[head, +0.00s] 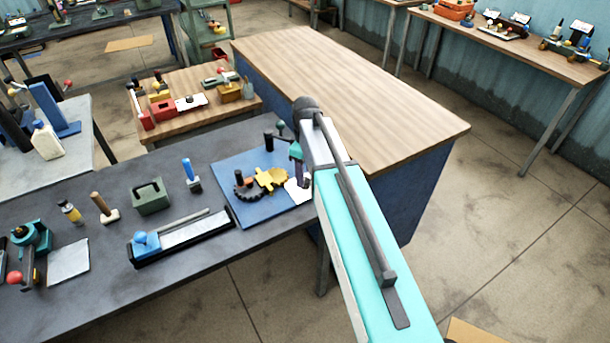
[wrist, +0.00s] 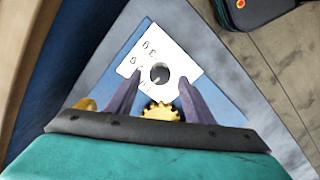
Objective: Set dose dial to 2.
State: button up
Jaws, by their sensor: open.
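The dose dial (wrist: 159,73) is a small dark round knob on a white plate (wrist: 182,50) with printed marks, seen in the wrist view. The digits are too small and turned to read surely, and I cannot tell the dial's setting. My gripper (wrist: 160,79) is open, with one finger on each side of the dial; I cannot tell whether they touch it. In the head view my gripper (head: 298,172) is over the right edge of the blue board (head: 262,212). The white plate (head: 295,190) shows partly there, and my arm hides the dial.
A yellow gear (head: 270,178) and a dark gear (head: 247,191) are on the board left of my gripper. A black post (head: 268,142) stands behind them. A green box (head: 150,197) and a blue-handled tool (head: 190,174) stand further left. A wooden-topped bench (head: 350,90) is behind.

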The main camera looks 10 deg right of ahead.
jog(key=shift+f, duration=1.1)
jog(key=c, duration=1)
